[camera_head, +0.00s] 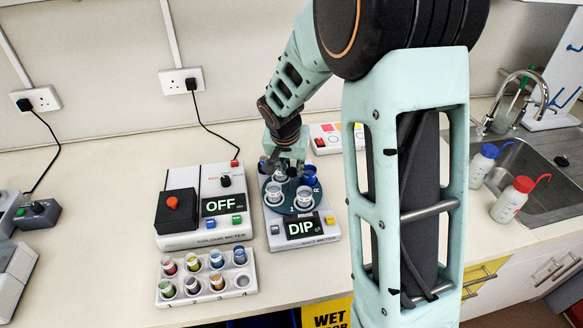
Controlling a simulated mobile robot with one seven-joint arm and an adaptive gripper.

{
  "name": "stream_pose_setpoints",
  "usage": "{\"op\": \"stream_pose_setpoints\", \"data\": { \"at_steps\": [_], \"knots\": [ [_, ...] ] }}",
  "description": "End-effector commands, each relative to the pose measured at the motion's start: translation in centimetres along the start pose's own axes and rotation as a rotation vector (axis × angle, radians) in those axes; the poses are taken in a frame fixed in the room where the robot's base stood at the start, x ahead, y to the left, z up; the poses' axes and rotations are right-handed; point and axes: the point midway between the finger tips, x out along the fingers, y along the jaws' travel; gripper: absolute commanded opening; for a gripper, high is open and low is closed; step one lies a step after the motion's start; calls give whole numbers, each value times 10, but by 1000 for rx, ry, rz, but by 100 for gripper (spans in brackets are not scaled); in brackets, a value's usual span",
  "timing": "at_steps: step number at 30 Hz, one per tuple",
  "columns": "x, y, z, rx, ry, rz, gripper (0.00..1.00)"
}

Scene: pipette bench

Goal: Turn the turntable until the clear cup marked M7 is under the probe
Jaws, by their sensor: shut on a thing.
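The turntable (291,209) is a dark disc on a white unit whose display (299,228) reads DIP. Clear cups stand on it: one at the front left (274,193), one at the front right (304,197), and one farther back (280,173). A blue cup (310,175) is at its right side. I cannot read M7 on any cup. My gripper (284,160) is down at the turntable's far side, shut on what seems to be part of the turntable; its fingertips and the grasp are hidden. I cannot make out the probe clearly.
Left of the turntable stands a colour meter (205,238) reading OFF. A white rack (240,279) of coloured vials is in front of it. A white box with coloured pads (325,130) is behind. Two wash bottles (512,199) (483,164) stand by the sink. My arm blocks the bench right of the turntable.

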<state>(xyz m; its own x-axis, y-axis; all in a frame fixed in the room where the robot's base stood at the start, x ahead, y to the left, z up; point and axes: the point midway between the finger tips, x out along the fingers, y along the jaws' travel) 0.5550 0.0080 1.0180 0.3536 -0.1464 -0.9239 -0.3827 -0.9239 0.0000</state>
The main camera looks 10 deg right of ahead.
Motion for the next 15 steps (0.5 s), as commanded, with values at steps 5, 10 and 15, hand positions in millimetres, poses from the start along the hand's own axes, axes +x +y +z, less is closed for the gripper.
{"op": "stream_pose_setpoints", "data": {
  "at_steps": [5,10,15],
  "knots": [
    [0,0,0,0,0,0,0],
    [1,0,0,6,1,3,0],
    [5,-2,1,56,4,24,0]
  ]
}}
